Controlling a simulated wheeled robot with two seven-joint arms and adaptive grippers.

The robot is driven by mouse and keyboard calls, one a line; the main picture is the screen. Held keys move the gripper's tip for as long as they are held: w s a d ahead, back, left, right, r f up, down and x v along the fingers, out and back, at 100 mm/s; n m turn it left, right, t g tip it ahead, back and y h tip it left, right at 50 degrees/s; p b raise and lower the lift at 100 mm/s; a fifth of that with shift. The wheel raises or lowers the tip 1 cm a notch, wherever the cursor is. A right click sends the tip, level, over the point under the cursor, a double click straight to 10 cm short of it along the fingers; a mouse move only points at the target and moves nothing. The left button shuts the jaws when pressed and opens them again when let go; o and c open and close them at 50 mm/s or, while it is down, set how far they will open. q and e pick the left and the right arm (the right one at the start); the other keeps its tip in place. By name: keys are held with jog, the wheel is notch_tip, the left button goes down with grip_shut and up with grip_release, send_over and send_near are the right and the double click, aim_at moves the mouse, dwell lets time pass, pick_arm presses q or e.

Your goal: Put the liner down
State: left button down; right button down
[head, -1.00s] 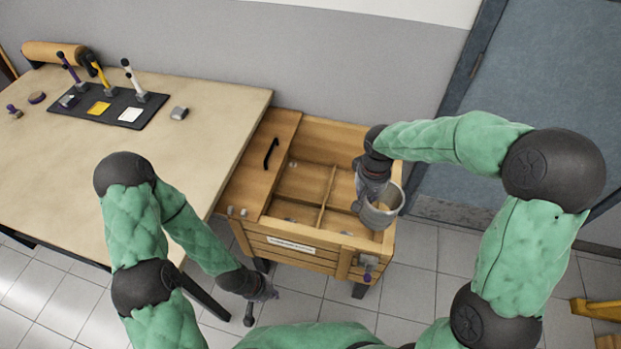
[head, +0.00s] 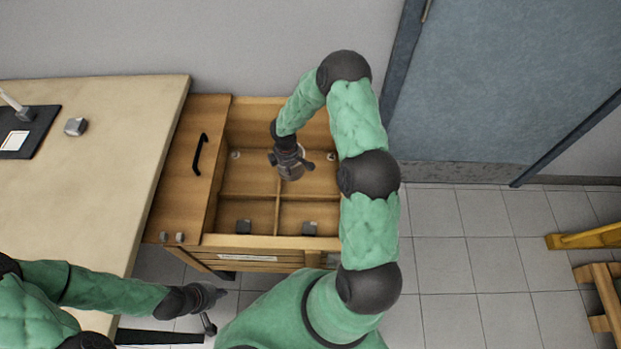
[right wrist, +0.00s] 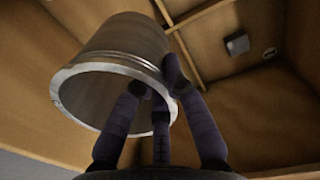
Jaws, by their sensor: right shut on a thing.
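The liner (right wrist: 120,60) is a smooth grey metal cylinder with an open, rimmed end. In the right wrist view it is tilted and the wooden crate's inside lies behind it. My right gripper (right wrist: 160,95) is shut on the liner near its rim. In the head view my right gripper (head: 291,170) is over the crate (head: 265,243), around where its dividers cross, and mostly hides the liner. I cannot tell whether the liner touches the crate floor. My left gripper (head: 207,308) looks open and empty, in front of the crate, below the table edge.
The crate has several compartments split by thin wooden dividers (head: 277,218). A wooden lid (head: 185,170) with a black handle (head: 201,153) covers the left end. The table (head: 110,150) is at left, a blue door (head: 490,80) behind right.

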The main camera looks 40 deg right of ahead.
aim_at(299, 172)
jog(key=d+f+n, duration=0.1)
jog(key=f, duration=0.1)
jog(key=d+f+n, duration=0.1)
jog(key=s+d+f+n, duration=0.1)
jog(key=f, duration=0.1)
jog(key=shift+d+f+b, duration=0.25)
jog(key=shift+f+b, duration=0.1)
jog(key=d+r+n+p, duration=0.3)
jog(key=d+r+n, duration=0.1)
jog(key=d+n, duration=0.85)
jog(key=shift+n+y, duration=0.3)
jog(key=shift+n, duration=0.35)
jog(key=f+b, duration=0.2)
jog(key=f, duration=0.4)
jog(key=f+b, duration=0.2)
jog(key=f, duration=0.3)
jog(key=a+f+b, duration=0.1)
jog(key=f+b, duration=0.2)
jog(key=f, duration=0.3)
jog(key=shift+s+f, duration=0.35)
jog(key=shift+r, duration=0.1)
